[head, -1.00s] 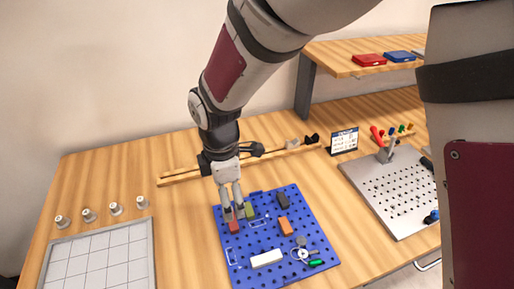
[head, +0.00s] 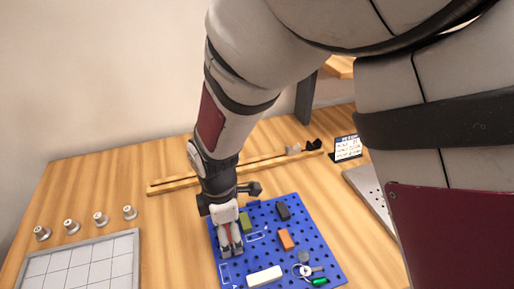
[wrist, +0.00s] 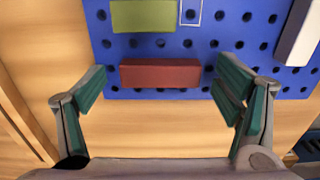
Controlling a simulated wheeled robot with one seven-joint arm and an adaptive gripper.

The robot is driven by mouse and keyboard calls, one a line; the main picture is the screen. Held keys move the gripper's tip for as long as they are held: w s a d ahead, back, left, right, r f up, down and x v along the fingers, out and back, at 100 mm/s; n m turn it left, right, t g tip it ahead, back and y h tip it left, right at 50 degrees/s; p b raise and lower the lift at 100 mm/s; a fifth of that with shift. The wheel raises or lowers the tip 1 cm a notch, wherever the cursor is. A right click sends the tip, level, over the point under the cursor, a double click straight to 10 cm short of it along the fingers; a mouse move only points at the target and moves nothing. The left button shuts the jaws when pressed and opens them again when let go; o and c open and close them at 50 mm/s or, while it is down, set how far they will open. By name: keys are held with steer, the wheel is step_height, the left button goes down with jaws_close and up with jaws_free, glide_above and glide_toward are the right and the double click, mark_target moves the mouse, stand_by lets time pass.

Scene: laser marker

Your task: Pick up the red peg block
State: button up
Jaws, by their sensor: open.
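The red peg block (wrist: 160,73) lies on the blue pegboard (wrist: 180,62), near the board's edge in the wrist view. My gripper (wrist: 163,86) is open, with one green-padded finger to the left of the block and one to the right. Both fingers look clear of the block, and nothing is held. In the head view my gripper (head: 231,246) is at the left part of the pegboard (head: 312,243) and mostly hides the red block.
An olive block (head: 245,222), an orange block (head: 286,239), a dark block (head: 283,211) and a white block (head: 265,276) stand on the board. A grey gridded tray (head: 80,268) is at left, with bare wood between.

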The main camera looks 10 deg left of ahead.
steer(key=shift+c, duration=0.5)
steer(key=c, duration=1)
steer(key=shift+o, duration=0.2)
steer(key=shift+r, duration=0.15)
steer(key=shift+r+p, duration=0.45)
steer(key=shift+r, duration=0.15)
step_height(320, 180, up, 2)
steer(key=shift+s+r+p, duration=0.1)
steer(key=shift+p, duration=0.45)
steer(key=s+d+p, duration=0.1)
steer(key=s+d, duration=0.2)
steer(key=s, duration=0.1)
steer(key=s+d+r+p, duration=0.1)
steer(key=s+d+p, duration=0.1)
steer(key=s+d, duration=0.2)
steer(key=s+d+p, duration=0.1)
steer(key=s+d, duration=0.2)
steer(key=shift+s+d+r, duration=0.2)
steer(key=shift+s+d, duration=0.15)
steer(key=shift+s, duration=0.05)
